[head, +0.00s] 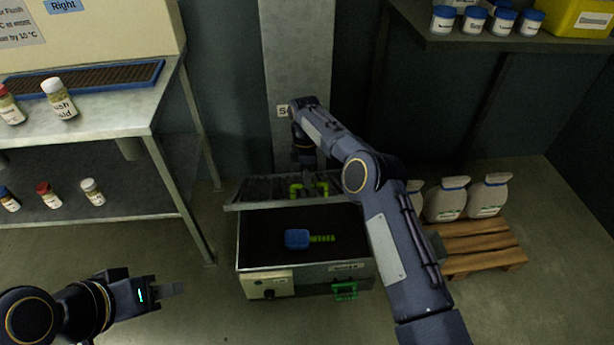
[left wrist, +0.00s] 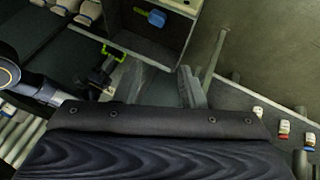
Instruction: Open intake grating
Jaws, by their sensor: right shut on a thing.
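The intake grating (head: 262,190) is a slatted metal lid standing raised and tilted at the back edge of the open grey box (head: 310,273). Its yellow-green handle (head: 309,190) shows in front of the slats. My right gripper (head: 306,176) reaches down from above and is shut on this handle, its fingertips partly hidden. The handle also shows in the left wrist view (left wrist: 113,51). My left gripper (head: 172,289) is empty, low and to the left of the box. In the left wrist view its two fingers (left wrist: 165,88) stand apart.
A blue scoop (head: 297,239) with a green handle lies inside the dark box. A green handle (head: 344,290) is on the box front. A metal table (head: 110,118) with bottles stands left. A wooden pallet (head: 478,244) with white containers is right. A shelf is upper right.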

